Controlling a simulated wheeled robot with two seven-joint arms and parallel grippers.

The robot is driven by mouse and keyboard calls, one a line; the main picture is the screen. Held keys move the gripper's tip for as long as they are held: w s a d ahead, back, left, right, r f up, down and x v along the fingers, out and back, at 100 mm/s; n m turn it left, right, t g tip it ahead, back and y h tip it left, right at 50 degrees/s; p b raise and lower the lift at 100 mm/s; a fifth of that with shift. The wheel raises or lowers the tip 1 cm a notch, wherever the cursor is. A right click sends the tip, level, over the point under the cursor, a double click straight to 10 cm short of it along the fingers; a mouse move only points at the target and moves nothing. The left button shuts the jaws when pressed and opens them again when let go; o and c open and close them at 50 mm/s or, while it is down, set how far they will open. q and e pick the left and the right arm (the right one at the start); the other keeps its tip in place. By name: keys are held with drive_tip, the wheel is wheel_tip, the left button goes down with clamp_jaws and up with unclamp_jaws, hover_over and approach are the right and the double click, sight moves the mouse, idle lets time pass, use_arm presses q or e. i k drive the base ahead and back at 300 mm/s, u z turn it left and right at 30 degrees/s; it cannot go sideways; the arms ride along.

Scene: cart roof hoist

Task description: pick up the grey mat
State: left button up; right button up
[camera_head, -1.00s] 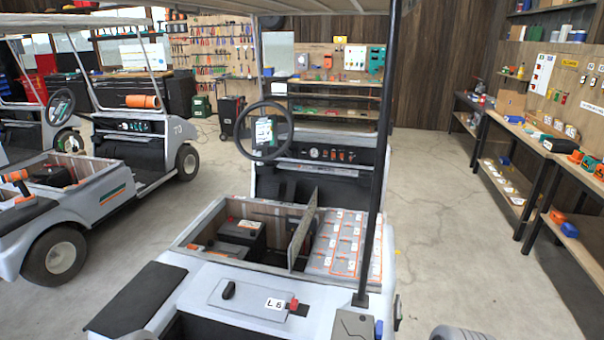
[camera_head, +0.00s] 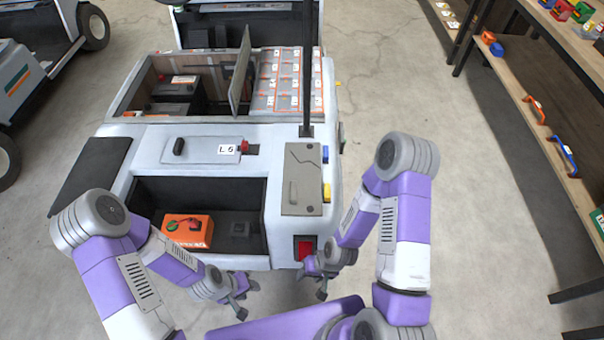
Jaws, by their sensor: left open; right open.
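A flat dark grey mat (camera_head: 90,176) lies on the left rear deck of the cart, beside the open bay. It is the only mat-like thing I see, and its lower edge is near my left arm. My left gripper (camera_head: 247,299) is open and empty below the cart's rear edge, to the right of and below the mat. My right gripper (camera_head: 311,284) is open and empty beside the red tail light, farther from the mat. Neither gripper touches the mat.
The cart's rear bay holds an orange box (camera_head: 188,231). A grey hatched panel (camera_head: 303,180) and a black roof post (camera_head: 307,70) stand on the right. An upright grey board (camera_head: 240,72) rises from the battery compartment. A shelf bench (camera_head: 540,110) is at right; floor between is clear.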

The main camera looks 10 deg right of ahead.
sight(302, 182)
drive_tip(key=u, duration=2)
drive_tip(key=k, duration=1.25)
drive_tip(key=z, duration=1.8)
drive_tip(key=i, duration=1)
